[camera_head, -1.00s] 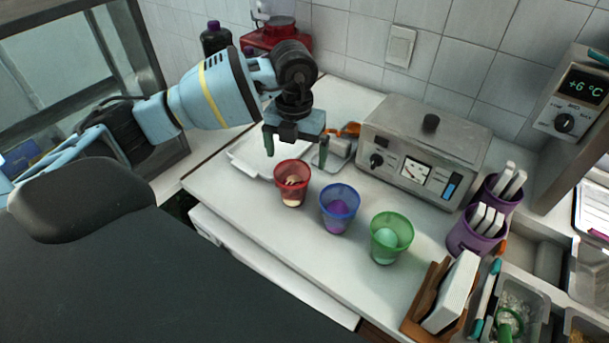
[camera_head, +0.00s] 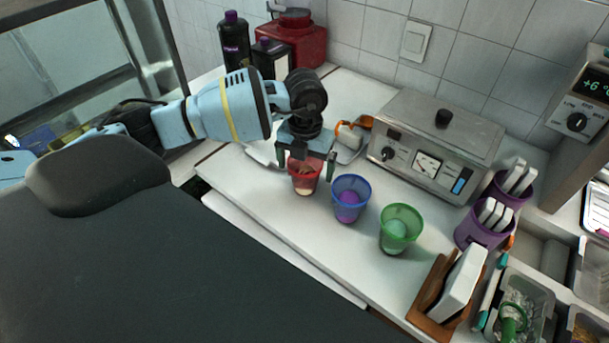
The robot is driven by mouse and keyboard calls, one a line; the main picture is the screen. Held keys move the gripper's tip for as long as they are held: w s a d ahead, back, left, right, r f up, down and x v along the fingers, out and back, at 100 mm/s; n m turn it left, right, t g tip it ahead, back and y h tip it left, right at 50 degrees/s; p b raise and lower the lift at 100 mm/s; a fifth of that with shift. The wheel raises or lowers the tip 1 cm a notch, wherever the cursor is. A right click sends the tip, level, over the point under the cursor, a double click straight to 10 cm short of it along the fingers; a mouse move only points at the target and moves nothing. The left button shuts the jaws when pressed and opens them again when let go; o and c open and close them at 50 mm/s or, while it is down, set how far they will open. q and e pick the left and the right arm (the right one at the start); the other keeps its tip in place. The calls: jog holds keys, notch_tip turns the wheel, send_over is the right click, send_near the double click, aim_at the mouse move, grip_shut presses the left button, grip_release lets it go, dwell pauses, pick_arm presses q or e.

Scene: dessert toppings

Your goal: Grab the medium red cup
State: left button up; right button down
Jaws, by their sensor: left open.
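The red cup (camera_head: 304,184) stands upright on the white counter, leftmost in a row of three cups, with something pale and brownish inside. My left gripper (camera_head: 306,167) is open right at the cup, with one finger at the left and one at the right of its upper part. The gripper's body hides part of the cup's rim. I cannot tell whether the fingers touch it. My right gripper is not in view.
A blue cup (camera_head: 351,198) with purple contents and a green cup (camera_head: 399,229) stand close to the right. A metal appliance (camera_head: 437,135) is behind them. A wooden holder (camera_head: 427,290) and purple containers (camera_head: 482,229) are farther right.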

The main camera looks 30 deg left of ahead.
pick_arm(q)
jog(key=shift+f, duration=0.55)
jog(key=c, duration=1.1)
jog(key=shift+o, duration=0.2)
jog(key=shift+r, duration=0.15)
